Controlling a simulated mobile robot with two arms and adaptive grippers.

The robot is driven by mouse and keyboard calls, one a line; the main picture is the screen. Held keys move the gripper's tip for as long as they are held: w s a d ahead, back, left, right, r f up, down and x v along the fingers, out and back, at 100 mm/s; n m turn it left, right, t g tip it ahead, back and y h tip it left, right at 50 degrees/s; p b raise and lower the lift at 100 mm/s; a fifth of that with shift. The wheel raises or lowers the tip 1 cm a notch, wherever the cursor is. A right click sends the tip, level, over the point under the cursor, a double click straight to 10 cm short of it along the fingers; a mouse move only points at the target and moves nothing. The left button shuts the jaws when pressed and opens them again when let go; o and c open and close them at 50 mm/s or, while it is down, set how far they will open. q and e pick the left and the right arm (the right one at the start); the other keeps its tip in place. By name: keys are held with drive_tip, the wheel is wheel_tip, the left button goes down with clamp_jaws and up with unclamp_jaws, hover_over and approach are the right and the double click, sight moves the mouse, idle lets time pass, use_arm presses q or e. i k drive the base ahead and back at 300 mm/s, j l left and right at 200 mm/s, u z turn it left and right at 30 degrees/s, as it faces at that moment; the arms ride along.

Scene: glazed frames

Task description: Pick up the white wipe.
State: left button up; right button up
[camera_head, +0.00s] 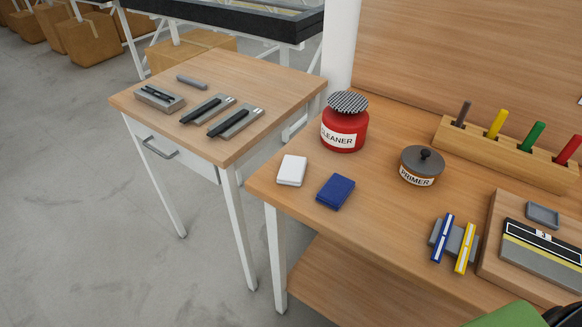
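The white wipe (292,170) lies flat on the wooden workbench (385,250), near its left corner. A blue wipe or pad (336,191) of similar size lies just to its right and nearer the front edge, with a small gap between them. Nothing covers the white wipe. Neither of my grippers shows in this view. A green and black shape cut off at the bottom right corner cannot be made out as a gripper.
A red cleaner pot (344,125) stands behind the wipes, and a primer pot (421,165) to the right. Blue and yellow tools (455,243) rest on a grey holder. A peg rack (510,155) stands behind. A side table (225,80) holds small tools.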

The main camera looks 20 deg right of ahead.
sight(292, 170)
drive_tip(key=k+l+z, duration=0.1)
drive_tip(key=l+z, duration=0.6)
drive_tip(key=l, duration=0.15)
drive_tip(key=k, duration=0.05)
